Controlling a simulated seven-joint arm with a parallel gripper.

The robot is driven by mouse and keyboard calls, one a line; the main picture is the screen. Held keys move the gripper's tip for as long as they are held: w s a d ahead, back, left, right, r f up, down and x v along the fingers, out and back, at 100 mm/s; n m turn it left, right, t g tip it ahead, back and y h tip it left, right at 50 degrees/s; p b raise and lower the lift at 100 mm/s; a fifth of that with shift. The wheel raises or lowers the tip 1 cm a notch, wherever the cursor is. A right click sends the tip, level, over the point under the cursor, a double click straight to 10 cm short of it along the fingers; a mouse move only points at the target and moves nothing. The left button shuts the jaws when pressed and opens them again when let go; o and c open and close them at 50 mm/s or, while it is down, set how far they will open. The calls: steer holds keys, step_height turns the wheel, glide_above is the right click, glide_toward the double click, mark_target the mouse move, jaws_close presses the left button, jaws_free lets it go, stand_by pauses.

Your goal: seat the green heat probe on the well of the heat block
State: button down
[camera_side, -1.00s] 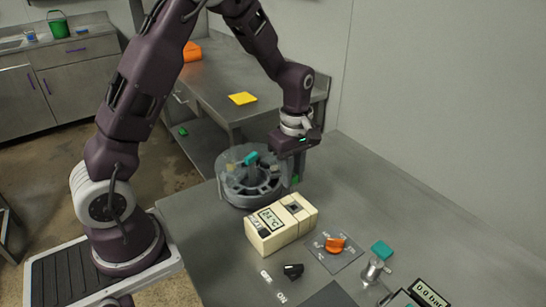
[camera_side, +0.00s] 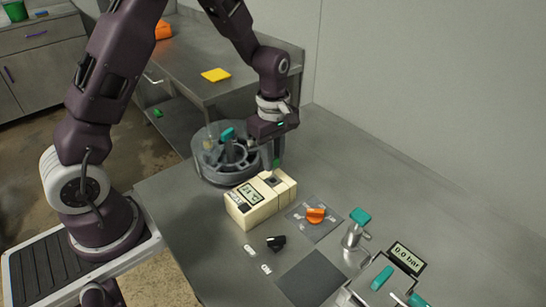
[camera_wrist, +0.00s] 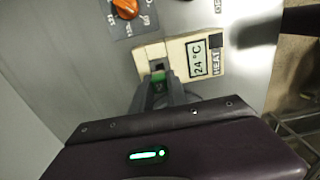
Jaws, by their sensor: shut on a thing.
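The heat block (camera_side: 252,207) is a cream box with a "24 °C" display; it also shows in the wrist view (camera_wrist: 203,52). Its dark square well (camera_side: 270,180) is at the end away from the display, and the well (camera_wrist: 157,66) shows just beyond my fingertips in the wrist view. My gripper (camera_side: 276,164) points down over the well end, shut on the green heat probe (camera_wrist: 159,87). Only a little green shows between the fingers. The fingers hide the probe's lower end, so I cannot tell whether it touches the well.
A round grey carrier (camera_side: 209,172) with a teal handle (camera_side: 227,134) stands behind the block. An orange knob (camera_side: 315,215), a black switch (camera_side: 276,243) and a teal-topped valve (camera_side: 358,217) are in front and to the right. The bench along the wall is clear.

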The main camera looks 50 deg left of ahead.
stand_by(0.5)
steer(key=shift+f, duration=0.9)
steer(key=shift+f, duration=0.7)
steer(key=shift+f, duration=0.2)
stand_by(0.4)
steer(key=shift+f, duration=0.3)
steer(key=shift+f, duration=0.1)
stand_by(0.4)
steer(key=c, duration=0.8)
jaws_free()
